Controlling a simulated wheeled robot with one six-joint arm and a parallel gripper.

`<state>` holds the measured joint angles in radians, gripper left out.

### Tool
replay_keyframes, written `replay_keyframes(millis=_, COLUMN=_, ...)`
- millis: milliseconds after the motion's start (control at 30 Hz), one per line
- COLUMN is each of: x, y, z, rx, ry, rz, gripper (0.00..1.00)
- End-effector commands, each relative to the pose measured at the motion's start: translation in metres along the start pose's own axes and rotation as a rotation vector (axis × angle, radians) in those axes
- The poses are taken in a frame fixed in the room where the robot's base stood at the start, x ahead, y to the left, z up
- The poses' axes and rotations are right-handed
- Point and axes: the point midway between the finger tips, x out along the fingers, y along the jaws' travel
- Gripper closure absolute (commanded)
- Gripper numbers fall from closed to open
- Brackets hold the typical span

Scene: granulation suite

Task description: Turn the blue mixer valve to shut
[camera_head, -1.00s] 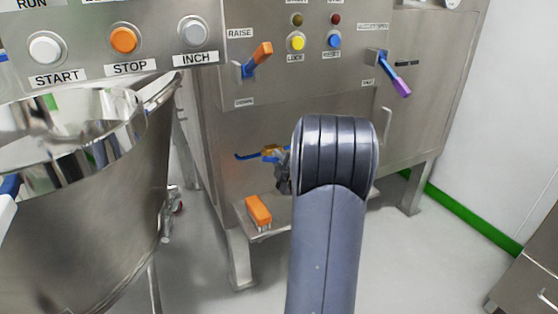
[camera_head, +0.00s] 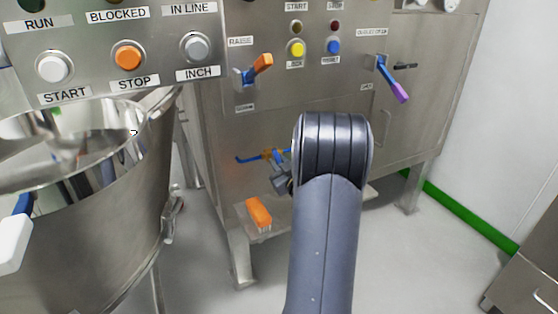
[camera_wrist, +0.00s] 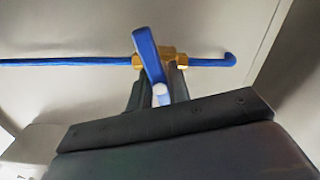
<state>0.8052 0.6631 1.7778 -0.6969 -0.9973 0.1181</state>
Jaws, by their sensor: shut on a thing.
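The blue mixer valve has a blue lever (camera_wrist: 150,58) on a brass body (camera_wrist: 176,54), set in a thin blue pipe (camera_wrist: 70,61). In the wrist view the lever lies steeply across the pipe, slightly tilted. My gripper (camera_wrist: 160,92) is shut on the lever's near end, with one dark finger on each side. In the head view the brass valve body (camera_head: 268,155) sits low on the steel cabinet front. My gripper (camera_head: 283,182) is just below it, partly hidden behind my arm.
An orange brush (camera_head: 259,213) lies on the steel ledge below the valve. Above are an orange-handled lever (camera_head: 262,63) and a purple-handled lever (camera_head: 398,91). A steel bowl (camera_head: 90,220) stands at left, under a button panel (camera_head: 95,75).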

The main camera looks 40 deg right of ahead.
Motion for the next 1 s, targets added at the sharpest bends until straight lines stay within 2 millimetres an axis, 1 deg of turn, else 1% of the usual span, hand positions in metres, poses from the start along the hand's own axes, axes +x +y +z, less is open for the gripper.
replay_keyframes(millis=200, x=-0.0005, y=-0.0003, z=0.0000, rx=0.160, ry=-0.004, rz=-0.001, gripper=1.00)
replay_keyframes(millis=433, x=-0.0006, y=-0.0005, z=0.0010, rx=0.270, ry=-0.005, rz=0.000, gripper=1.00)
replay_keyframes(millis=700, x=-0.0006, y=-0.0006, z=0.0014, rx=0.322, ry=-0.004, rz=0.000, gripper=1.00)
replay_keyframes(millis=1000, x=-0.0006, y=-0.0007, z=0.0016, rx=0.327, ry=-0.004, rz=0.000, gripper=1.00)
